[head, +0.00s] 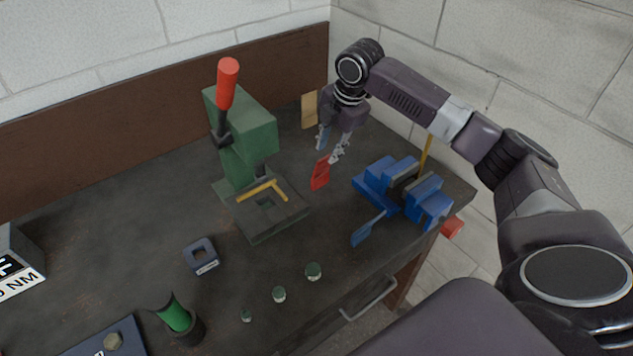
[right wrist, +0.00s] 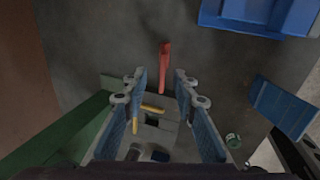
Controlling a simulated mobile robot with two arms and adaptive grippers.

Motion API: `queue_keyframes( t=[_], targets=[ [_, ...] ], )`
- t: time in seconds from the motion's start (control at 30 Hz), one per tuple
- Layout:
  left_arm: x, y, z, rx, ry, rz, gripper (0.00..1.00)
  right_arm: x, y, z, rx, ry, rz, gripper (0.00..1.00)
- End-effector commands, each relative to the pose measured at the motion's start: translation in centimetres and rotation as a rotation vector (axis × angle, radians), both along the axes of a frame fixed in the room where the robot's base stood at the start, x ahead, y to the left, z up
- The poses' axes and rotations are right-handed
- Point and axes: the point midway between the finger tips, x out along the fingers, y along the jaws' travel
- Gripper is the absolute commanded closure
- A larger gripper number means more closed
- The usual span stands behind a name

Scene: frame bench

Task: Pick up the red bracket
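The red bracket (head: 320,173) is on the dark bench between the green press and the blue vise. My right gripper (head: 332,146) is just above and behind it, pointing down. In the right wrist view the red bracket (right wrist: 165,62) shows as a narrow red strip beyond the gap between my right gripper's fingertips (right wrist: 160,78). The fingers are apart, with blue pads, and nothing is between them. I cannot tell the exact height between the fingertips and the bracket. My left gripper is not in view.
A green press (head: 248,140) with a yellow bracket (head: 262,191) on its base stands left. A blue vise (head: 375,185) is close on the right. A tan plate (head: 309,109) stands behind. Small green-topped pieces lie near the front edge.

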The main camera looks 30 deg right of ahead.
Motion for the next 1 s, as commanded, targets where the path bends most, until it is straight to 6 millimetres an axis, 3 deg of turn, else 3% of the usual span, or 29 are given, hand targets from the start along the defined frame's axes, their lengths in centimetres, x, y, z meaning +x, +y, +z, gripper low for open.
queue_keyframes(
  t=[0.2, 0.5, 0.8, 1.0],
  targets=[
    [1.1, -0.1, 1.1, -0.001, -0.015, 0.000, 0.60, 0.6, 0.1, -2.2, 0.000, 0.004, -0.001, 0.74],
    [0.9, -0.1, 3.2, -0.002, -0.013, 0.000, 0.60, 1.6, 0.5, -6.2, 0.000, 0.004, -0.001, 0.74],
    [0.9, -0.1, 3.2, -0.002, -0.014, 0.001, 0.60, 1.9, 0.5, -7.1, -0.003, 0.001, 0.001, 0.74],
    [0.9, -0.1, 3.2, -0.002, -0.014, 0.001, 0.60, 1.9, 0.5, -7.1, -0.002, 0.001, 0.000, 0.94]
  ],
)
